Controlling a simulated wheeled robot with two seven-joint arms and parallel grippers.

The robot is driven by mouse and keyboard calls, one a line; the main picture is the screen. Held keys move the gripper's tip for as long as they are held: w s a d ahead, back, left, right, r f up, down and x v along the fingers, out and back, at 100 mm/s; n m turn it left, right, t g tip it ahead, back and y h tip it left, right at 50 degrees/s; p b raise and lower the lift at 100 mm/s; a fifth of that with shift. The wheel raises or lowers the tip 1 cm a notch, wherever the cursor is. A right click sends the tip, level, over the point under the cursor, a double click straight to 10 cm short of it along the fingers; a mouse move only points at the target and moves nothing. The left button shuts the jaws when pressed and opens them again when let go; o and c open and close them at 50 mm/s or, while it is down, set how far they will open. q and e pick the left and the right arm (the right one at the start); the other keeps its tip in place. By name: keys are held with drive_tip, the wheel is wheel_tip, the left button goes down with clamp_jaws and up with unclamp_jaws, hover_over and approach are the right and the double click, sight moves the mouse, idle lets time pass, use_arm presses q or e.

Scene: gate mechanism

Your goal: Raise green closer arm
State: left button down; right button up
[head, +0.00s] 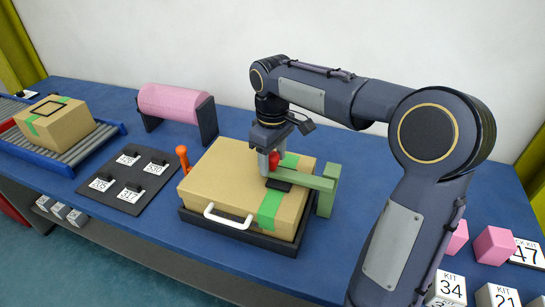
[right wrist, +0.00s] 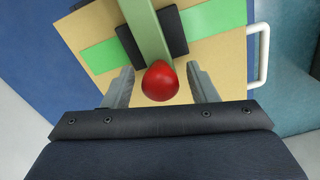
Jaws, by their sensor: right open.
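The green closer arm (head: 306,180) reaches from a green post (head: 327,192) across the top of a cardboard case (head: 225,183). A black pad (head: 279,184) under the arm lies at the case's top. A red knob (head: 274,160) is on the arm's end. My right gripper (head: 269,166) is over the knob, pointing down. In the right wrist view the open fingers (right wrist: 161,88) stand on either side of the red knob (right wrist: 160,81), with gaps, and the green arm (right wrist: 147,32) runs away from it. My left gripper is not in view.
The case sits in a black tray (head: 238,234), with a white handle (head: 228,215) in front. An orange lever (head: 183,158) stands at its left. A pink roll (head: 175,103), a black numbered board (head: 128,181) and a roller conveyor (head: 75,145) are further left. Pink and white blocks (head: 493,245) are at right.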

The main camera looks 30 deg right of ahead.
sight(290, 173)
clamp_jaws()
drive_tip(key=shift+r, duration=0.15)
drive_tip(key=shift+s+d+r+t+y+b, duration=0.2)
drive_tip(key=shift+r+t+y+b, duration=0.1)
drive_tip(key=shift+r, duration=0.1)
drive_tip(key=shift+s+d+r+t+y+b, duration=0.1)
drive_tip(key=shift+d+r+t+y+b, duration=0.1)
drive_tip(key=shift+r+t, duration=0.15)
drive_tip(key=s+r+t+y+b, duration=0.1)
drive_tip(key=d+r+t+b, duration=0.1)
drive_tip(key=s+d+r+t+y+b, duration=0.1)
drive_tip(key=r, duration=0.1)
drive_tip(key=shift+s+y+b, duration=0.3)
drive_tip(key=shift+b, duration=0.05)
drive_tip(key=s+d+r+t+y+b, duration=0.2)
drive_tip(key=s+d+t+y+b, duration=0.7)
drive_tip(key=b, duration=1.5)
drive_tip(key=s+d+t, duration=0.2)
drive_tip(key=s, duration=0.2)
drive_tip(key=shift+r, duration=0.15)
